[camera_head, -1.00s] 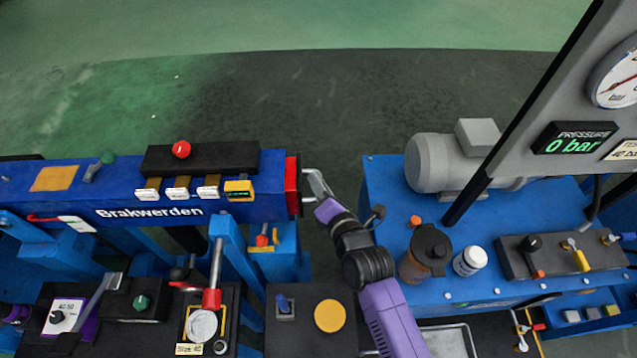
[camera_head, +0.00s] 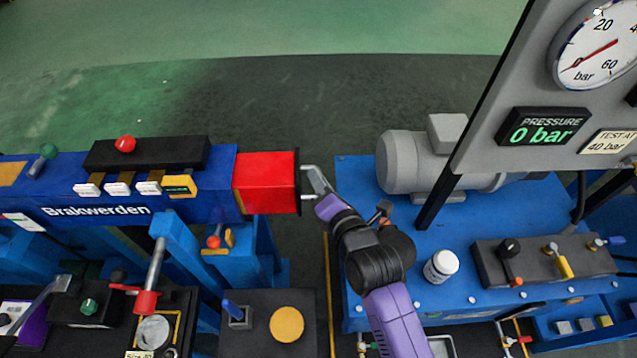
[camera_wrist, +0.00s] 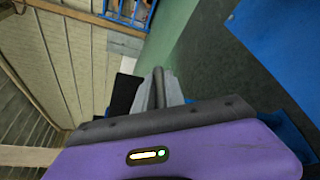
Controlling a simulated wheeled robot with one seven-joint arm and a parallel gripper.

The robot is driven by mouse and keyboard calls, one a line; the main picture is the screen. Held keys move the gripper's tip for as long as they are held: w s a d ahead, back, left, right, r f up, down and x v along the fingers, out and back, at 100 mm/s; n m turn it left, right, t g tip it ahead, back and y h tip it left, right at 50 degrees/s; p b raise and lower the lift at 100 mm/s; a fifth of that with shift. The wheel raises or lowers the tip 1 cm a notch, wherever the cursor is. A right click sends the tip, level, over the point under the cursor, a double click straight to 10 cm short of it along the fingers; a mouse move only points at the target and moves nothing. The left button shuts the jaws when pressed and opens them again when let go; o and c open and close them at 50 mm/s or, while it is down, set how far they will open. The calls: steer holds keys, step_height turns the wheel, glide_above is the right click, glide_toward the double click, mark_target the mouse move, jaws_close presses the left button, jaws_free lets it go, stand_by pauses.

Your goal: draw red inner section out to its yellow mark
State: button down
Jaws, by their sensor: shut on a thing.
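The red inner section (camera_head: 266,182) sticks out of the right end of the blue boom (camera_head: 200,205) marked Brakwerden in the head view. A clear length of red shows, with a dark end plate on its right.
A blue bench (camera_head: 355,245) with a grey motor (camera_head: 400,163), a white jar (camera_head: 441,266) and a valve block (camera_head: 540,258) stands right of my arm. The pressure display (camera_head: 543,134) reads 0 bar. A dark table with a yellow disc (camera_head: 287,324) lies in front.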

steer(key=shift+d+f, duration=0.3)
steer(key=shift+d, duration=0.05)
steer(key=c, duration=1.4)
jaws_free()
steer(key=shift+w, duration=0.1)
steer(key=shift+a+r, duration=0.1)
steer(key=v, duration=0.7)
steer(key=shift+s, duration=0.35)
steer(key=shift+r+m, duration=0.1)
steer(key=shift+m, duration=0.2)
